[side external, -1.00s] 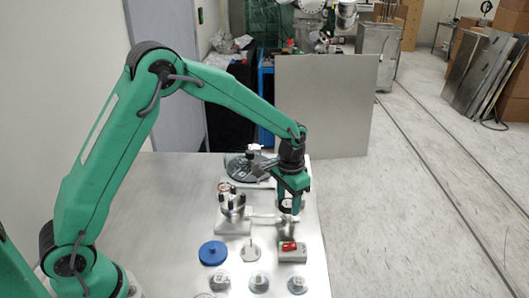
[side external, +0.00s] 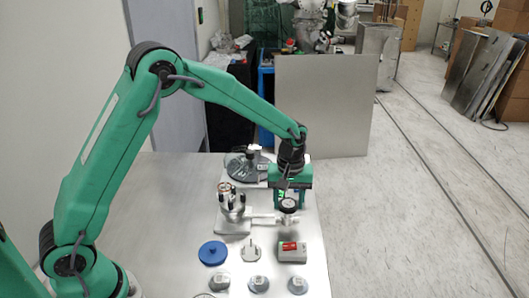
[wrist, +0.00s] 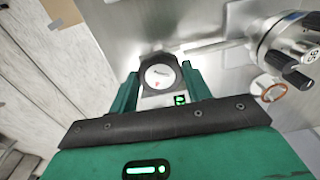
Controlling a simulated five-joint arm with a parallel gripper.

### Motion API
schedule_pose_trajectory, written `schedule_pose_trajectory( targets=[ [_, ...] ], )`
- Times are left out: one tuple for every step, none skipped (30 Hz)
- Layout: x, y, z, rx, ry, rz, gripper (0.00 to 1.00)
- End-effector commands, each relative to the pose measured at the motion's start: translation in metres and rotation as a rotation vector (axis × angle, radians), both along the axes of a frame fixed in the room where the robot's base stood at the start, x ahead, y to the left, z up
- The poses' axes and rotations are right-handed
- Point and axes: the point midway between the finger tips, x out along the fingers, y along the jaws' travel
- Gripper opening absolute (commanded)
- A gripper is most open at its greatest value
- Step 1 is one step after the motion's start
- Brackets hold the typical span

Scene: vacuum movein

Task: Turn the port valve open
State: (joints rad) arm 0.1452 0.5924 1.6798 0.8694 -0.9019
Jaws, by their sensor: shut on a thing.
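My gripper (side external: 290,201) points down at the right end of a pale pipe fitting, over the port valve (side external: 289,221). The gauge also shows in the side view (side external: 289,204), in front of the fingers. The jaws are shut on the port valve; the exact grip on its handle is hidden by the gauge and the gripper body.
A metal chamber with dark knobs (side external: 231,201) stands left of my gripper. A glass-domed dark disc (side external: 243,167) lies behind. In front are a blue disc (side external: 213,253), a grey box with a red switch (side external: 292,252) and several small grey parts. The table's left side is clear.

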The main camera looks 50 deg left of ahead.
Motion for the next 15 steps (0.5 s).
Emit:
schedule_pose_trajectory(
  targets=[
    [0.0001, 0.0001, 0.0022, 0.000, 0.000, 0.043, 0.26],
    [0.0001, 0.0001, 0.0022, 0.000, 0.000, 0.072, 0.26],
    [0.0001, 0.0000, 0.0022, 0.000, 0.000, 0.110, 0.26],
    [0.0001, 0.0000, 0.0022, 0.000, 0.000, 0.138, 0.26],
    [0.0001, 0.0000, 0.0023, 0.000, 0.000, 0.167, 0.26],
    [0.0001, 0.0000, 0.0023, 0.000, 0.000, 0.203, 0.26],
    [0.0001, 0.0000, 0.0023, 0.000, 0.000, 0.230, 0.26],
    [0.0002, -0.0001, 0.0023, 0.000, 0.000, 0.257, 0.26],
    [0.0002, -0.0001, 0.0023, 0.000, 0.000, 0.290, 0.26],
    [0.0003, 0.0000, 0.0023, 0.000, 0.000, 0.315, 0.26],
    [0.0004, -0.0001, 0.0023, 0.000, 0.000, 0.338, 0.26],
    [0.0004, -0.0001, 0.0023, 0.000, 0.000, 0.367, 0.26],
    [0.0004, -0.0001, 0.0023, 0.000, 0.000, 0.388, 0.26],
    [0.0004, -0.0001, 0.0024, 0.000, 0.000, 0.408, 0.26],
    [0.0004, -0.0001, 0.0023, 0.000, 0.000, 0.432, 0.26]
  ],
)
